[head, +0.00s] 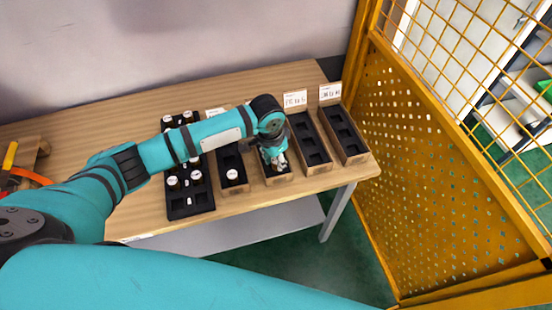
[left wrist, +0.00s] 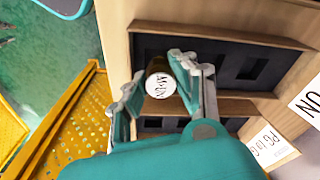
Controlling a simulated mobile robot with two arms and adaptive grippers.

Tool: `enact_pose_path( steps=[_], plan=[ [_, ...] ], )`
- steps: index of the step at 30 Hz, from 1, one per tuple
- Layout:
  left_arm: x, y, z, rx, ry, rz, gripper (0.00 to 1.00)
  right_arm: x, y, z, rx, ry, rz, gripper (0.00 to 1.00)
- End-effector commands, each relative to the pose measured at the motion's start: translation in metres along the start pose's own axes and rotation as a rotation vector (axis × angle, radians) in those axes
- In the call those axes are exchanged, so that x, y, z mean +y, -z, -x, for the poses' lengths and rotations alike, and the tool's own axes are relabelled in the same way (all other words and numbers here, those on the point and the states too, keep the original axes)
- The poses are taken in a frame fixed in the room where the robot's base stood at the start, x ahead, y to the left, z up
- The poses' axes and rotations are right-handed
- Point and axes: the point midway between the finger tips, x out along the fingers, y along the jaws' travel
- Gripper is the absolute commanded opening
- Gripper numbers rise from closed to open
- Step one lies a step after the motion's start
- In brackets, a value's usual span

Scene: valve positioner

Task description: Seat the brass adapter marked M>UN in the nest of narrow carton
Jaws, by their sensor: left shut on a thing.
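My left gripper (head: 277,163) is at the front end of a narrow wooden carton (head: 281,181) in the head view. In the left wrist view the gripper (left wrist: 154,88) is shut on a brass adapter (left wrist: 156,64). Its white cap (left wrist: 160,86) carries black marking that seems to read M>UN. The adapter is at the end of the carton's dark insert (left wrist: 225,58), which has square pockets. The fingers and cap hide its lower end, so I cannot tell whether it is inside a pocket. My right gripper is not in view.
A black rack (head: 190,207) with several white-capped adapters stands on the wooden table (head: 90,120). Another carton (head: 233,187) holds a capped piece near its front. Two cartons to the right (head: 310,150) look empty, with white cards behind. A yellow mesh guard (head: 430,170) borders the table's right side.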

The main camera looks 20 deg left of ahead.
Motion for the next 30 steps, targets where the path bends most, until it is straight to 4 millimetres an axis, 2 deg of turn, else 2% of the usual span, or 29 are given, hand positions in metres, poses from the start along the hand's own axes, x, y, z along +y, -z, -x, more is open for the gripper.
enact_pose_path(
  steps=[19, 29, 30],
  plan=[
    [0.0, -0.002, -0.016, -0.001, -0.001, 0.0, 0.0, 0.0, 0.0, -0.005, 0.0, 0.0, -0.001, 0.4],
    [0.0, -0.002, -0.017, 0.0, 0.0, 0.0, 0.0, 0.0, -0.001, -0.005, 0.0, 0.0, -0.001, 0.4],
    [0.0, -0.002, -0.017, 0.0, 0.0, 0.0, 0.32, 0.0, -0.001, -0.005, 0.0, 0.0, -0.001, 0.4]
  ],
)
